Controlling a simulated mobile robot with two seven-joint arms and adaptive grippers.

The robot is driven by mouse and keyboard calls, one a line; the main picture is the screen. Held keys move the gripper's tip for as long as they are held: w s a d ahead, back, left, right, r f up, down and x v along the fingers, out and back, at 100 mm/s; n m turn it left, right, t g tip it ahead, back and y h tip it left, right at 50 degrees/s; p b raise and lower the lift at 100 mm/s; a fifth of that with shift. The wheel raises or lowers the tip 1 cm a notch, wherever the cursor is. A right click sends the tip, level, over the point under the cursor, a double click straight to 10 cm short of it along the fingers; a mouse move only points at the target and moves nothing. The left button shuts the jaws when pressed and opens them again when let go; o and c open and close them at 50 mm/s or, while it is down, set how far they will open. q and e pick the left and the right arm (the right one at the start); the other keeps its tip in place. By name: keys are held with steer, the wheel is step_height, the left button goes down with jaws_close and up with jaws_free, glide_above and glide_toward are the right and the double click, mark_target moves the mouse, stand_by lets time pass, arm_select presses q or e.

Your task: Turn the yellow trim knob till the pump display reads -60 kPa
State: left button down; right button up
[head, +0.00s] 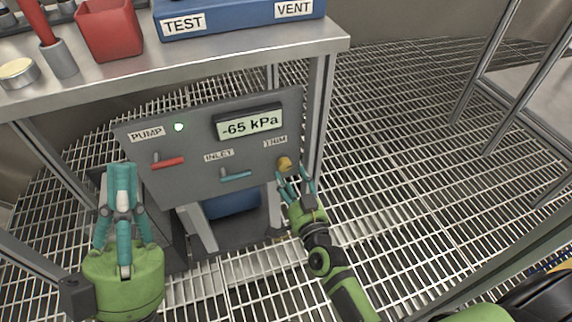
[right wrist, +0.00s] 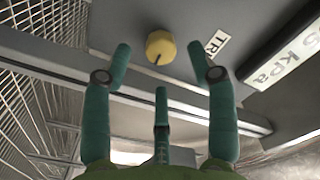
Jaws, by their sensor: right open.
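The yellow trim knob (head: 284,163) sits at the lower right of the grey pump panel (head: 190,188), below the TRIM label. The pump display (head: 249,123) reads -65 kPa. My right gripper (head: 296,184) is open just in front of and below the knob. In the right wrist view the knob (right wrist: 160,47) shows between the spread fingertips, with a dark pointer mark on its face; the fingers look apart from it. My left gripper (head: 122,172) is in front of the panel's left side, its fingers pointing up; whether it is open or shut is unclear.
Above is a steel bench (head: 215,52) with a red cup (head: 109,30) and a blue box (head: 240,18). Grating floor lies open to the right.

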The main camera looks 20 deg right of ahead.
mark_target(285, 169)
steer(key=shift+w+b, duration=0.45)
steer(key=shift+w, duration=1.7)
steer(key=c, duration=1.1)
steer(key=shift+a+r+p, duration=0.1)
steer(key=shift+p, duration=0.35)
steer(key=shift+c, duration=0.2)
steer(key=shift+m, duration=0.3)
steer(key=o, duration=1.1)
steer(key=shift+f, duration=0.2)
steer(key=shift+o, duration=0.2)
steer(key=s, duration=1.2)
steer(key=shift+d, duration=0.2)
